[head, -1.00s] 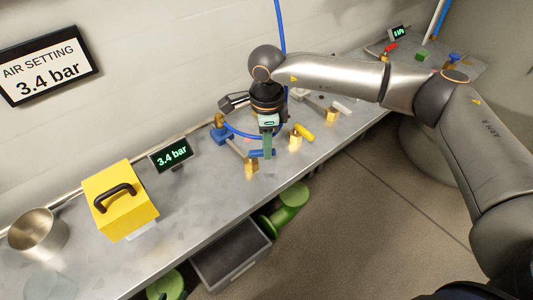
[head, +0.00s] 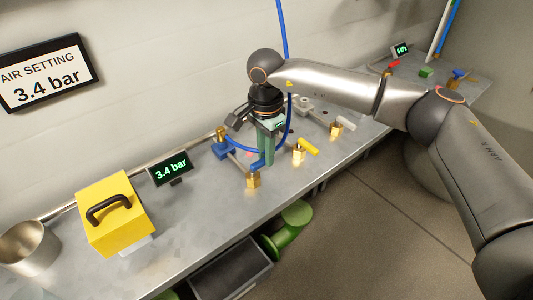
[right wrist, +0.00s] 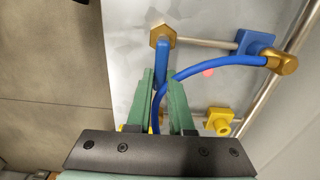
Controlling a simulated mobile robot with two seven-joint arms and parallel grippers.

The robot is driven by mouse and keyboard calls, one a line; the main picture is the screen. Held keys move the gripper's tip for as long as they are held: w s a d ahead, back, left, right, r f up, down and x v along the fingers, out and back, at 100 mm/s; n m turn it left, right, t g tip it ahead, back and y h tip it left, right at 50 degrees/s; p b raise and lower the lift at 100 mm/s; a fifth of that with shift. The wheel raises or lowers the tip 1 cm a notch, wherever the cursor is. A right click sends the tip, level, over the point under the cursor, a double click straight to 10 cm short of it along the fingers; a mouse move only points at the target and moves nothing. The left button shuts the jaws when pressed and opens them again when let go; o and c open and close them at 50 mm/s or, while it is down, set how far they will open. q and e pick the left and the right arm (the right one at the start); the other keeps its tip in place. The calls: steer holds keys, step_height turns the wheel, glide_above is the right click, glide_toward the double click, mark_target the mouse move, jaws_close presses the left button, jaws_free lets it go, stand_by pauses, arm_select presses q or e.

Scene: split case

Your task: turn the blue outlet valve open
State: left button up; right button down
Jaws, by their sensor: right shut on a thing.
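The blue outlet valve has a brass body (head: 253,181) at the front edge of the bench, with a blue lever (head: 257,164). In the right wrist view the brass hex part (right wrist: 162,37) is at the top. The blue lever (right wrist: 157,88) runs from it down between my fingers, roughly across the steel pipe. My right gripper (head: 267,158) points down at the lever and is shut on it. Its green fingers (right wrist: 166,100) show on either side of the lever, and its far end is hidden. My left gripper is not in view.
A yellow-handled valve (head: 308,145) stands close to the right. A blue hose (right wrist: 215,62) curves beside my fingers. A display reading 3.4 bar (head: 170,168), a yellow box (head: 118,215) and a metal pot (head: 28,248) are to the left.

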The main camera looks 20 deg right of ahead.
stand_by(0.3)
steer(key=c, duration=0.8)
jaws_free()
arm_select(q)
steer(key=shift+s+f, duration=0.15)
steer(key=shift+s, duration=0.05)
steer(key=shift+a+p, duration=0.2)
steer(key=shift+p, duration=0.1)
arm_select(e)
step_height(320, 180, up, 13)
steer(key=shift+f, duration=0.2)
steer(key=shift+s+f, duration=0.1)
